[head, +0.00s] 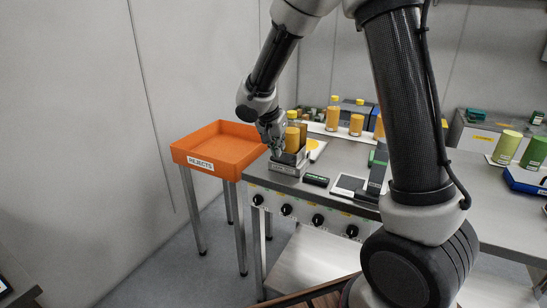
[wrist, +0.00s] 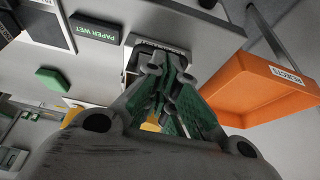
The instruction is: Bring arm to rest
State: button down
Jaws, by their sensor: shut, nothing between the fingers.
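My gripper (head: 273,143) is at the left end of the steel bench (head: 346,154), just above and beside a small grey holder (head: 287,168). A bottle with orange contents and a yellow cap (head: 292,134) stands at the holder. In the wrist view my gripper (wrist: 168,92) has its green-padded fingers together with nothing between them. The fingers hide part of the holder in that view. I cannot tell whether the fingers touch it. My arm reaches over the bench from the right.
An orange REJECTS tray (head: 217,148) stands on legs left of the bench. Several orange bottles (head: 332,116) stand behind. A dark labelled block (head: 316,180) lies near the front edge. Green-yellow containers (head: 507,147) stand at the right. Knobs (head: 318,220) line the bench front.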

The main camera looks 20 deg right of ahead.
jog(key=s+a+f+n+g, duration=0.1)
jog(key=s+a+n, duration=0.15)
jog(key=s, duration=0.25)
jog(key=s+a+f+n, duration=0.1)
jog(key=s+a+n, duration=0.15)
jog(key=s, duration=0.25)
jog(key=s+d+r+n+t+y, duration=0.1)
jog(key=s+d+r+n, duration=0.1)
jog(key=s+d+r, duration=0.5)
jog(key=s+d+r+n+t+y, duration=0.1)
jog(key=s+d+r+n+y, duration=0.1)
jog(key=s+d+r, duration=0.6)
jog(key=s+r, duration=0.1)
jog(key=s, duration=0.5)
jog(key=shift+s+d, duration=0.2)
jog(key=shift+d, duration=0.05)
jog(key=c, duration=2.2)
grip_release()
jog(key=shift+r, duration=0.1)
